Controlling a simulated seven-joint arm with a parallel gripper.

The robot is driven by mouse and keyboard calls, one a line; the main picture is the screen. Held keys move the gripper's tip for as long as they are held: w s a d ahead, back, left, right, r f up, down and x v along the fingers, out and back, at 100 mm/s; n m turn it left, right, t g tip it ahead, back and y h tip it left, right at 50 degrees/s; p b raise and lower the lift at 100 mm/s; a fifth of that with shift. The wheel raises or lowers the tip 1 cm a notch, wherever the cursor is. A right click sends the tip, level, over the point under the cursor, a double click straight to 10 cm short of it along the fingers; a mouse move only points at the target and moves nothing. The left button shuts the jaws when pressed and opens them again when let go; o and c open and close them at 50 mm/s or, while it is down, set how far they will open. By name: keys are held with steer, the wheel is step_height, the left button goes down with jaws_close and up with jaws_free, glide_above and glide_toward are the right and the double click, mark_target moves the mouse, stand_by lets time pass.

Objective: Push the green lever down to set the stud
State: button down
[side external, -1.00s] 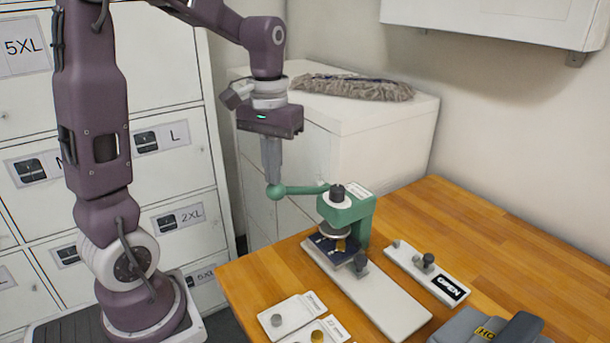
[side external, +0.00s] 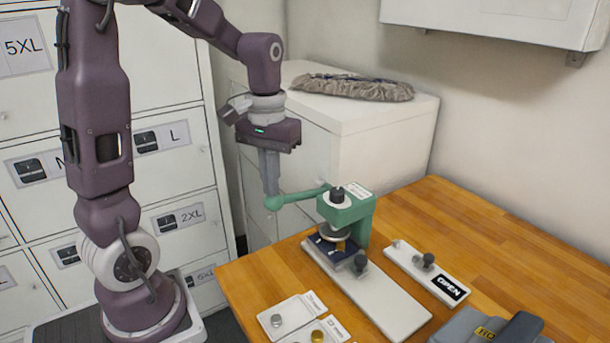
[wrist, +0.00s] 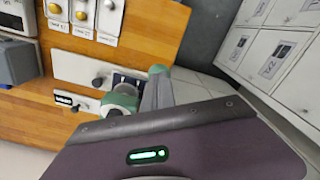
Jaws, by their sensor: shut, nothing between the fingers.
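The green press (side external: 350,215) stands on a long white base on the wooden table. Its green lever (side external: 300,195) sticks out to the left and slopes down to a ball at its end. A dark blue piece (side external: 325,249) lies under the press head. My gripper (side external: 271,193) is shut and empty, with its fingertips at the lever's ball, seemingly touching its top. In the wrist view the fingers (wrist: 157,93) hide part of the green press (wrist: 122,98).
A white plate marked OPEN (side external: 450,291) with grey knobs lies right of the press. White cards with studs (side external: 297,312) lie at the front. A grey item (side external: 490,328) is at the lower right. The table's back right is clear.

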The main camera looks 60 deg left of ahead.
steer(key=shift+f, duration=0.55)
stand_by(0.5)
step_height(320, 180, up, 13)
stand_by(1.1)
steer(key=s+d+f+m+t, duration=0.5)
steer(key=s+d+f+m, duration=0.1)
steer(key=s+d, duration=0.6)
steer(key=shift+s+t, duration=0.3)
